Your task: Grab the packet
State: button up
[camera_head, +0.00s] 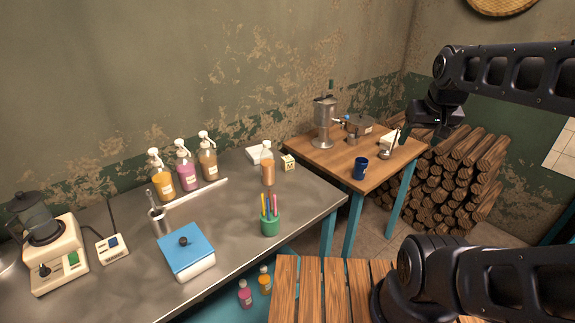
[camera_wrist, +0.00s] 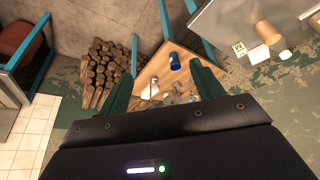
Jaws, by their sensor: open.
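A small white packet-like block (camera_head: 390,140) lies on the wooden table near its right edge, by a small metal ladle or cup. What seems to be the same white block shows in the wrist view (camera_wrist: 150,91), between the fingers. I cannot tell for sure that it is the packet. A small cream carton with dark marks (camera_head: 288,162) stands on the metal counter and also shows in the wrist view (camera_wrist: 239,48). My gripper (camera_head: 423,135) is open and empty, raised above the right side of the wooden table, apart from both. Its two dark green fingers (camera_wrist: 160,66) are spread.
A blue mug (camera_head: 360,168), a steel urn (camera_head: 324,122) and a pot (camera_head: 358,128) stand on the wooden table (camera_head: 325,164). Stacked logs (camera_head: 455,180) lie beyond it. The metal counter (camera_head: 225,220) holds pump bottles, a pen cup and a blue-lidded box.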

jog(key=w+a+r+n+g, duration=0.1)
jog(key=w+a, duration=0.2)
jog(key=w, duration=0.4)
jog(key=w+a+n, duration=0.1)
jog(key=w+a, duration=0.2)
jog(key=w, duration=0.3)
jog(key=n+g, duration=0.4)
send_over(288, 158)
jog(key=a, duration=0.1)
jog(key=f, duration=2.4)
jog(key=shift+w+f, duration=0.15)
jog(key=shift+w, duration=0.25)
jog(key=shift+a+f, duration=0.15)
jog(key=shift+f, duration=0.05)
notch_tip(288, 158, down, 5)
jog(key=shift+f, duration=0.2)
jog(key=shift+s+d+f, duration=0.1)
jog(key=shift+d+f, duration=0.1)
jog(key=shift+f, duration=0.65)
jog(key=shift+s+d+f, duration=0.15)
jog(key=shift+d+f, duration=0.05)
jog(key=shift+f, duration=0.7)
jog(key=shift+s+d+f, duration=0.1)
jog(key=shift+d+f, duration=0.1)
jog(key=shift+f, duration=0.65)
jog(key=c, duration=1.1)
